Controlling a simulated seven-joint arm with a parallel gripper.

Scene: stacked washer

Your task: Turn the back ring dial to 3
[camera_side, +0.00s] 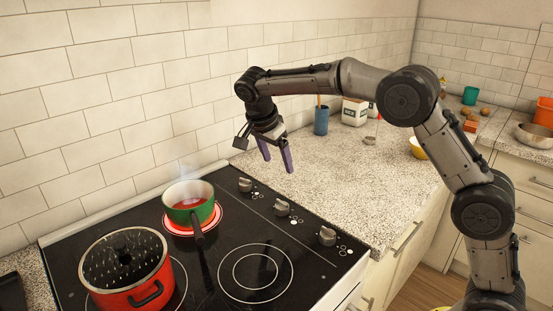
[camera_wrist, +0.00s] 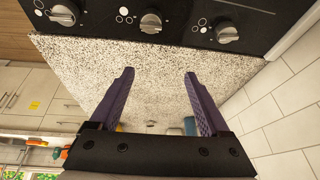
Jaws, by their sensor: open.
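Three grey dials sit in a row on the black hob's right strip. The dial nearest the tiled wall (camera_side: 244,184) shows in the wrist view on the right (camera_wrist: 228,32). The middle dial (camera_side: 281,208) is at top centre there (camera_wrist: 150,22). The third dial (camera_side: 326,235) is at the left there (camera_wrist: 63,12). Circle marks beside the dials are too small to match surely to rings, and no number is readable. A ring (camera_side: 168,227) under the green pot glows red. My gripper (camera_side: 278,164) is open and empty, above the counter beyond the dials, touching none.
The green pot (camera_side: 188,207) steams, its handle pointing toward the front. A red pot (camera_side: 135,292) stands at the lower left. A bare ring (camera_side: 255,273) lies nearer the front. The speckled counter (camera_side: 340,185) is clear below my gripper; a blue cup (camera_side: 321,121) stands behind.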

